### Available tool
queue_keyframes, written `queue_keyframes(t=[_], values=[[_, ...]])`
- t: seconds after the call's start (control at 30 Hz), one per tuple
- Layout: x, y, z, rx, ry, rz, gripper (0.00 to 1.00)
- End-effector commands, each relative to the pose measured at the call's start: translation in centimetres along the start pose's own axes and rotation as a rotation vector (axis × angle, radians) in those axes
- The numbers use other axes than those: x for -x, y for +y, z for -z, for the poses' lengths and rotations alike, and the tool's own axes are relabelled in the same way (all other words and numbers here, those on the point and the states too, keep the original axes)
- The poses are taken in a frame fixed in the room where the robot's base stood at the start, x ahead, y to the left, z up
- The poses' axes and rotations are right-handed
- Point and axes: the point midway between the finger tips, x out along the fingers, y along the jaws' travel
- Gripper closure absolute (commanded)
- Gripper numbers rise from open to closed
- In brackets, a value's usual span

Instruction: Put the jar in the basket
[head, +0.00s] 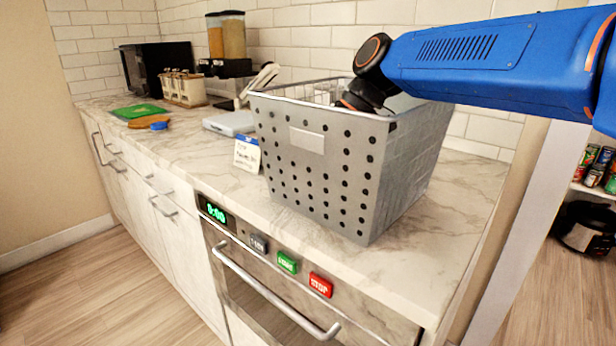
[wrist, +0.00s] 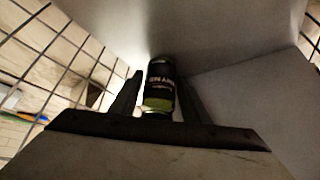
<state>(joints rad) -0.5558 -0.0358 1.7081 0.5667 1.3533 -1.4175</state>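The grey basket (head: 318,165) stands on the marble counter, with round holes in its front and a pale label plate. My gripper is down inside the basket, and its fingers are hidden behind the basket wall in the head view. In the wrist view, my gripper (wrist: 160,92) has its two dark fingers apart, one on each side of the jar. The jar (wrist: 160,82) is small and dark with pale lettering and a green band. A narrow gap shows between the jar and the left finger. The basket's plain inner wall (wrist: 235,35) lies behind it.
A small sign card (head: 247,155) and a grey scale (head: 229,122) stand left of the basket. A green board (head: 138,111), a jar rack (head: 183,89) and a black microwave (head: 156,68) are farther back. The oven (head: 270,285) is below the counter's front edge.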

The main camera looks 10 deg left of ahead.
Motion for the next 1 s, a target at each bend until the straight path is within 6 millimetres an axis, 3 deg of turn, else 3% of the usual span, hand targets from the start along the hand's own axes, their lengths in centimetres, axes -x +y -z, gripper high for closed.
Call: queue_keyframes(t=[0.27, 0.7, 1.0], values=[[1.9, 0.1, 0.2, 0.000, 0.001, -0.002, 0.58], [9.9, 0.1, 0.1, -0.001, 0.000, -0.002, 0.58], [12.2, 0.0, 0.1, -0.001, 0.000, 0.000, 0.58]])
